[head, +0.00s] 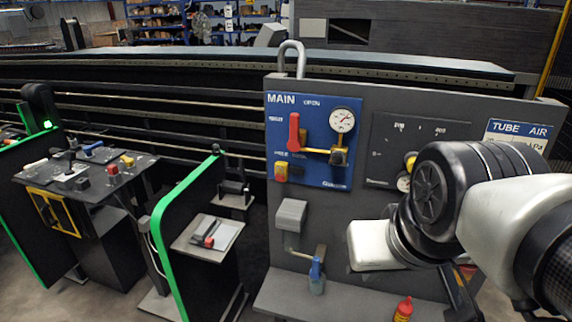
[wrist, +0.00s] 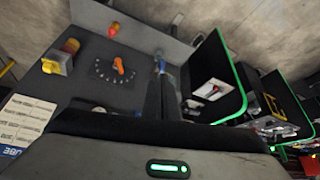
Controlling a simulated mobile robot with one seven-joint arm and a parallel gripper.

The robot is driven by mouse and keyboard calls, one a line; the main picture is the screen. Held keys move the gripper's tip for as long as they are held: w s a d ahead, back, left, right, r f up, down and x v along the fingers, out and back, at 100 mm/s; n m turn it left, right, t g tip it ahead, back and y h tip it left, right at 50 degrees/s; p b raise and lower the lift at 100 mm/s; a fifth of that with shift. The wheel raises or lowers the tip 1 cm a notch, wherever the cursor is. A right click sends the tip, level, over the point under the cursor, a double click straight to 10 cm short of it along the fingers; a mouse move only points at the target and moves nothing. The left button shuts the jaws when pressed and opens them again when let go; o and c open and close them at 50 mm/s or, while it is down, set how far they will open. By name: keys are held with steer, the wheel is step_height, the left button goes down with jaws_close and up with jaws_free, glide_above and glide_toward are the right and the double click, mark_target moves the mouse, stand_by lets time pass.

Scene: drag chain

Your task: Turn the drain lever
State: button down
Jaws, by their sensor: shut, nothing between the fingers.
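No part is legibly labelled as the drain lever. Low on the grey panel (head: 350,180), a small blue handle (head: 316,268) sits beneath a bent pipe in the head view. A small blue part also shows in the wrist view (wrist: 161,66), close to the finger tips. A red lever (head: 294,131) stands upright on the blue MAIN plate. An orange knob (wrist: 118,66) on a marked dial shows in the wrist view. My gripper (wrist: 160,80) is shut and empty, held in front of the panel; in the head view my arm mostly hides it.
A gauge (head: 342,120) and a brass valve (head: 338,155) sit on the blue plate. A green-edged divider (head: 185,225) and a switch table (head: 85,170) stand to the left.

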stand_by(0.4)
steer(key=m+y+b, duration=0.2)
steer(key=y+b, duration=0.2)
steer(key=b, duration=1.1)
glide_toward(317, 265)
steer(key=s+d+r, duration=0.1)
steer(key=s+d, duration=0.2)
steer(key=d, duration=0.4)
steer(key=w+a+f, duration=0.6)
steer(key=a+f, duration=0.1)
steer(key=shift+f+t+b, duration=0.3)
steer(key=shift+f, duration=0.05)
steer(key=shift+w+a+r+p, duration=0.1)
steer(key=shift+r+p, duration=0.05)
steer(key=shift+p, duration=0.2)
steer(key=shift+a+h+p, duration=0.2)
steer(key=shift+h+p, duration=0.1)
steer(key=shift+p, duration=0.25)
